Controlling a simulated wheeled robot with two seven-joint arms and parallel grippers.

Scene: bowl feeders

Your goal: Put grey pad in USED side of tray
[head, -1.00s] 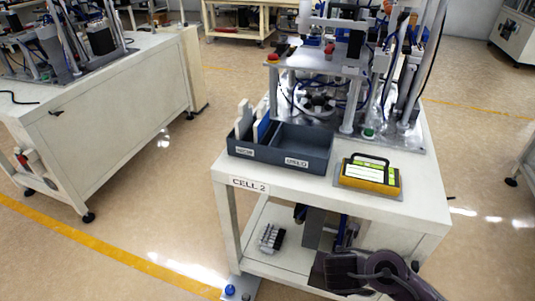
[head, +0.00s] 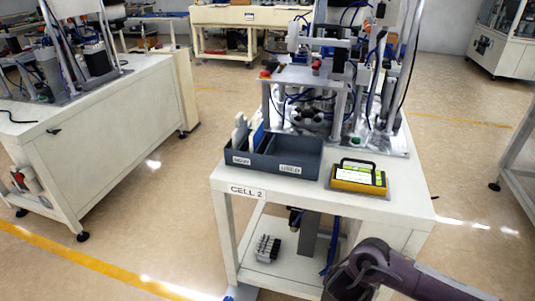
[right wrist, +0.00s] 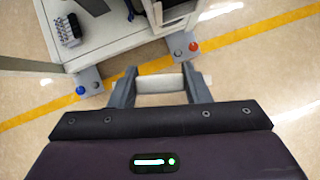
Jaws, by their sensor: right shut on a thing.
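My right gripper (right wrist: 160,84) is shut on a pale grey-white pad (right wrist: 158,85), which spans between its two fingers in the right wrist view. In the head view my right arm comes in at the bottom right, low in front of the table; its fingertips and the pad cannot be made out there. The dark grey tray (head: 262,171) sits on the table's front left part. Its right compartment, labelled USED (head: 289,169), looks empty. Its left compartment holds upright white and blue pads (head: 241,133). My left gripper is not in view.
A yellow device with a black handle (head: 358,177) lies right of the tray on the CELL 2 table (head: 300,191). A machine (head: 310,95) stands behind the tray. The lower shelf holds a small part (head: 267,248). Open floor lies left and right of the table.

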